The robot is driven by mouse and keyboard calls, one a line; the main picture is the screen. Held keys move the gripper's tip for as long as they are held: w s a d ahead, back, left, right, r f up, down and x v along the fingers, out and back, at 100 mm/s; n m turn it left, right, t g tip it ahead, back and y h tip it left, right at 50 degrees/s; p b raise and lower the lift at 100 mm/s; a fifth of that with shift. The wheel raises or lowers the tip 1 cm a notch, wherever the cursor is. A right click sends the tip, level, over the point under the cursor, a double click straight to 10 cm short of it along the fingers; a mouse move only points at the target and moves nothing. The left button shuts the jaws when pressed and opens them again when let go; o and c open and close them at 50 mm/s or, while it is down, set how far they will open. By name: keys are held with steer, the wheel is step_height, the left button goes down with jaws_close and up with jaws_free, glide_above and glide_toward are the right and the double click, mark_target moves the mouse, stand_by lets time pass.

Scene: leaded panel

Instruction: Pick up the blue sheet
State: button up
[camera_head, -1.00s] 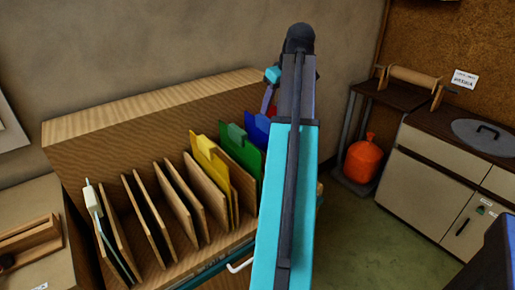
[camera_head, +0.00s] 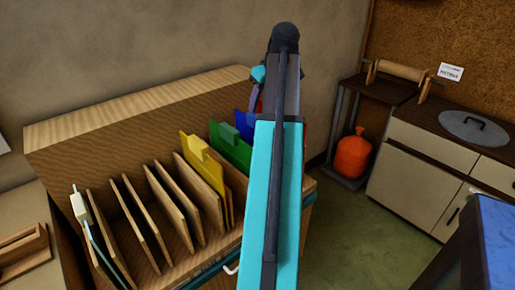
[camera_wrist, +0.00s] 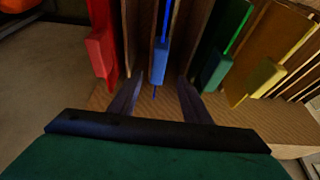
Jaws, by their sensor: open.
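The blue sheet (camera_head: 242,124) stands upright in the wooden rack (camera_head: 120,114), to the right of the green sheet (camera_head: 230,147) in the head view and partly hidden behind my arm. In the wrist view the blue sheet shows nearly edge-on, with its blue tab (camera_wrist: 160,63) near the centre. My gripper (camera_wrist: 157,88) is open, its two dark fingers on either side of the blue tab and apart from it.
A red sheet with a tab (camera_wrist: 101,50) stands left of the blue one in the wrist view. The green tab (camera_wrist: 215,70) and yellow tab (camera_wrist: 266,76) are to the right.

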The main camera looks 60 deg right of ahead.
mark_target(254, 124)
steer(key=shift+x, duration=3.35)
steer(key=shift+f, duration=0.1)
steer(key=shift+s+p+x, duration=0.15)
steer(key=shift+p+x, duration=0.15)
steer(key=shift+x, duration=0.95)
steer(key=shift+s+p+x, duration=0.15)
steer(key=shift+p+x, duration=0.1)
steer(key=shift+x, duration=0.95)
steer(key=shift+d+f, duration=0.1)
steer(key=shift+d, duration=0.05)
steer(key=shift+w, duration=0.1)
steer(key=c, duration=1)
jaws_close()
